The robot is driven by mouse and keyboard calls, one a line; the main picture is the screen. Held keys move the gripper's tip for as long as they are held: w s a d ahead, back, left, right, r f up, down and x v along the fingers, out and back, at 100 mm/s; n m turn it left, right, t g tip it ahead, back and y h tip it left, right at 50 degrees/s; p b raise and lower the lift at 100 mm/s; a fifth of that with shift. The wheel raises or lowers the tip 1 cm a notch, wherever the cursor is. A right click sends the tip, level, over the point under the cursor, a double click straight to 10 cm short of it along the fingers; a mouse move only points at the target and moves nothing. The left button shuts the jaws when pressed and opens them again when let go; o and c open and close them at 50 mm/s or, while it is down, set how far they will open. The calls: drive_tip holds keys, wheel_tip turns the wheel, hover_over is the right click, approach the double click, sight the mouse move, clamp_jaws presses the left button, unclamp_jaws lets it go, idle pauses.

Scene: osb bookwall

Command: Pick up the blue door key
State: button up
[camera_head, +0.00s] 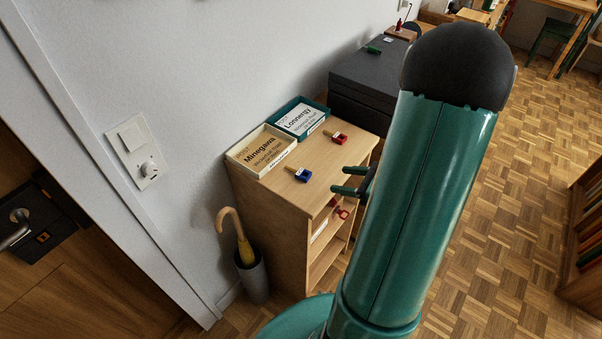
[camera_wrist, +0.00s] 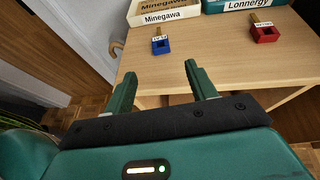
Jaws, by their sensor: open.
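The blue door key (camera_head: 302,175) lies on top of the wooden cabinet (camera_head: 310,197), in front of the cream tray. It has a blue square head and a tag, and its brassy shaft points to the tray. In the wrist view the blue door key (camera_wrist: 160,45) lies ahead of my gripper, between the lines of its two fingers. My gripper (camera_wrist: 158,82) is open and empty, at the cabinet's front edge and apart from the key. In the head view my gripper (camera_head: 346,181) shows at the cabinet's right side, partly hidden by my arm.
A red key (camera_head: 335,137) lies to the right of the blue one. A cream tray labelled Minegawa (camera_head: 262,150) and a teal tray labelled Lonnergy (camera_head: 301,118) stand along the wall. An umbrella stand (camera_head: 253,279) is beside the cabinet. A dark box (camera_head: 370,75) stands behind.

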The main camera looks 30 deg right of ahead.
approach(302, 174)
drive_tip(key=shift+x, duration=0.95)
drive_tip(key=x, duration=0.5)
drive_tip(key=shift+w, duration=0.1)
drive_tip(key=c, duration=1)
